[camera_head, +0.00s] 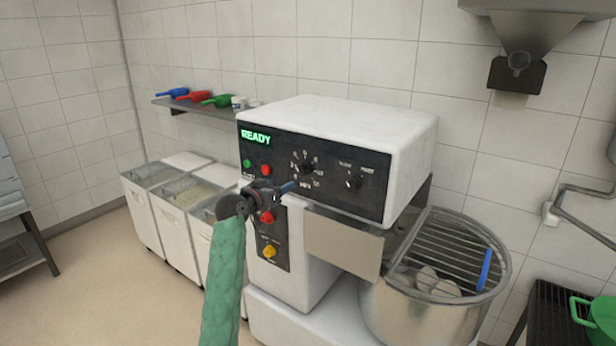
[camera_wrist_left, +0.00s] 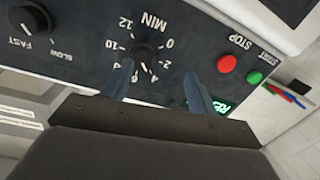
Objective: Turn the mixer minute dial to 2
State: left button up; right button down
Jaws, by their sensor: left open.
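The mixer minute dial (camera_head: 308,167) is a black knob on the mixer's black control panel (camera_head: 347,186). In the left wrist view the dial (camera_wrist_left: 144,52) appears upside down, ringed by white numbers from 0 to 12 and the word MIN. I cannot tell surely which number its pointer marks. My left gripper (camera_head: 291,187) is open and empty, in front of the panel, below and left of the dial. In the left wrist view its two fingers (camera_wrist_left: 160,72) point at the panel, with the dial just beyond the tips, nearer the left-hand finger. My right gripper is not in view.
A speed knob (camera_head: 353,182) marked slow and fast sits right of the dial. A green button (camera_head: 247,163), a red button (camera_head: 265,170) and a READY display (camera_head: 256,137) are to the left. Below are a red knob (camera_head: 267,217) and a yellow knob (camera_head: 269,251). The bowl (camera_head: 420,315) stands right.

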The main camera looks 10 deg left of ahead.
aim_at(299, 173)
pick_arm(q)
jog(key=w+d+m+p, duration=0.1)
jog(key=w, duration=0.1)
jog(key=w+d+r+m+h, duration=0.1)
jog(key=w, duration=0.1)
jog(key=w+d+p, duration=0.1)
jog(key=w+d, duration=0.1)
jog(key=shift+d+r+m+p, duration=0.1)
jog(key=shift+r+m+p, duration=0.2)
jog(key=shift+r+m, duration=0.1)
jog(key=shift+w+d+f, duration=0.1)
jog(key=shift+w+d, duration=0.1)
jog(key=shift+w, duration=0.25)
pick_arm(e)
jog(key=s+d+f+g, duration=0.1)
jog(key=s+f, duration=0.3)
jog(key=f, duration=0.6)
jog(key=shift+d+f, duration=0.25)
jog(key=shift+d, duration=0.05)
pick_arm(q)
jog(key=c, duration=1)
